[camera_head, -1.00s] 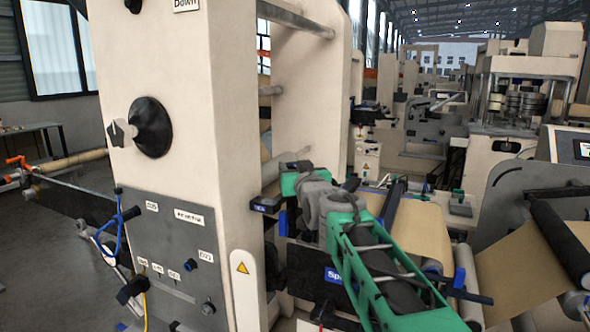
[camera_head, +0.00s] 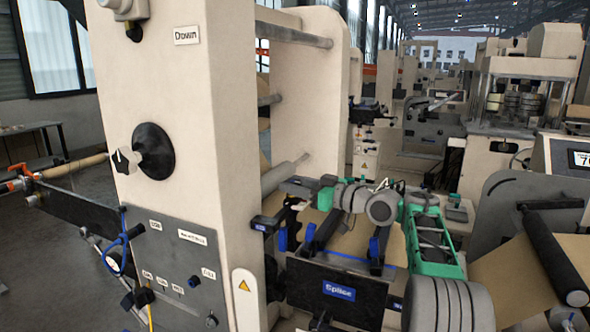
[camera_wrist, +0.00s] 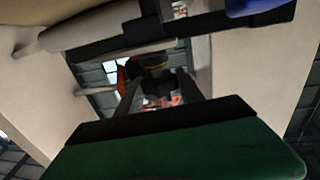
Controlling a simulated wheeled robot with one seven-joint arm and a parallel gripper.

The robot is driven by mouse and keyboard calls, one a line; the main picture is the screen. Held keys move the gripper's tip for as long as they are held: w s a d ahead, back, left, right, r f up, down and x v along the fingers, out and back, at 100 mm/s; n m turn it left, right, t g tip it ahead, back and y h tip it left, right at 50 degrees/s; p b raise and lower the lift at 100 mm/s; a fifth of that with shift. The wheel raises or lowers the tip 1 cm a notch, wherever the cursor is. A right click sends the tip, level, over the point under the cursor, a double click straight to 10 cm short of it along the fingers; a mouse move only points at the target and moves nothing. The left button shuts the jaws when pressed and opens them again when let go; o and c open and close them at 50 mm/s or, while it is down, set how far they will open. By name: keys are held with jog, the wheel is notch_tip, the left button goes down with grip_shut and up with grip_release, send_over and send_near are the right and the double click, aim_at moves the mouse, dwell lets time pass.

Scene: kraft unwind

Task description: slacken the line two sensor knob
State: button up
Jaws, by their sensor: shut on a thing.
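In the wrist view, my gripper (camera_wrist: 157,84) has its two dark fingers closed in around a small dark knob-like part (camera_wrist: 153,74) with a yellowish band behind it. The picture is dim, and I cannot read any label that marks it as the line two sensor knob. In the head view, my gripper (camera_head: 297,187) is a dark shape beyond my green wrist, beside the inner face of the cream post, above the splice table. Its fingertips and the knob cannot be made out there.
The cream post (camera_head: 180,95) carries a black round knob (camera_head: 153,151) and a grey panel (camera_head: 180,260) with labels and a blue hose. The splice table (camera_head: 335,291) with its blue sign lies under my arm. Rollers and brown web (camera_head: 510,270) stand at the right.

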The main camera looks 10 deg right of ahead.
jog(key=n+g+y+p, duration=0.1)
jog(key=p, duration=0.1)
jog(key=shift+g+p, duration=0.3)
jog(key=shift+p, duration=0.1)
jog(key=shift+f+p, duration=0.2)
jog(key=shift+p, duration=0.15)
jog(key=shift+f+n+y, duration=0.2)
jog(key=shift+n+y, duration=0.1)
jog(key=o, duration=1.1)
jog(key=shift+o, duration=1.4)
jog(key=shift+r, duration=0.15)
